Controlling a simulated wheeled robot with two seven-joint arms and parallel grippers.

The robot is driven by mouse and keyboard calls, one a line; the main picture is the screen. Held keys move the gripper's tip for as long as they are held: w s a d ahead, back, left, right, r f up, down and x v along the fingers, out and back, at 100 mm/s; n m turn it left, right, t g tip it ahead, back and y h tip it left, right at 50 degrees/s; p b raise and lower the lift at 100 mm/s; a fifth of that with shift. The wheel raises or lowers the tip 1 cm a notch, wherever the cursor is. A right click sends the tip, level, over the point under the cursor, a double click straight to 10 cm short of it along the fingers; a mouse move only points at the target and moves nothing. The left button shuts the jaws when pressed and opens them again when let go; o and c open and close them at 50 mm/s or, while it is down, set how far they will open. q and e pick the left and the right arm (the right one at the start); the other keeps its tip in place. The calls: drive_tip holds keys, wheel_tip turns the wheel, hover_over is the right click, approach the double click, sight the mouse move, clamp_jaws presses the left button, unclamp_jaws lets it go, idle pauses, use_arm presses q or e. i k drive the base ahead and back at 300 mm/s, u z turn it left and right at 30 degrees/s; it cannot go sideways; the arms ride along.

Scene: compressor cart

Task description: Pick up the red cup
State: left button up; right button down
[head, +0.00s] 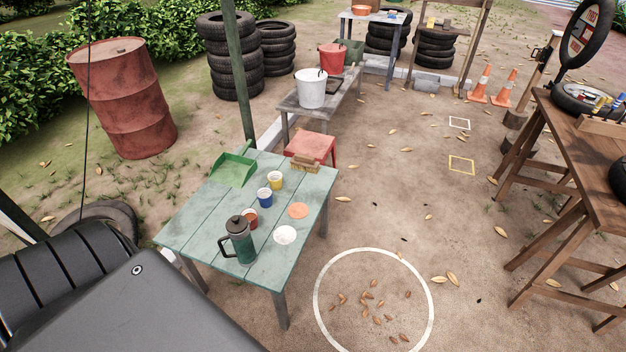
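A small red cup (250,218) stands upright on the green plank table (195,222). A dark green pot with a handle (239,242) stands just in front of it and partly hides its lower part. A blue cup (265,197) and a yellow cup (276,180) stand behind it in a slanting row. An orange disc (298,211) and a white disc (285,235) lie to its right. Neither gripper shows in the head view.
A green dustpan (233,170) and a brush (305,163) lie at the table's far side. A red stool (316,146) stands behind the table. A wooden workbench (570,150) is on the right. Open dirt ground with a white circle (431,300) lies between them.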

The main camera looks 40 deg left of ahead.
sight(252, 214)
drive_tip(key=z, duration=0.2)
drive_tip(key=i, duration=3.15)
drive_tip(key=u, duration=3.05)
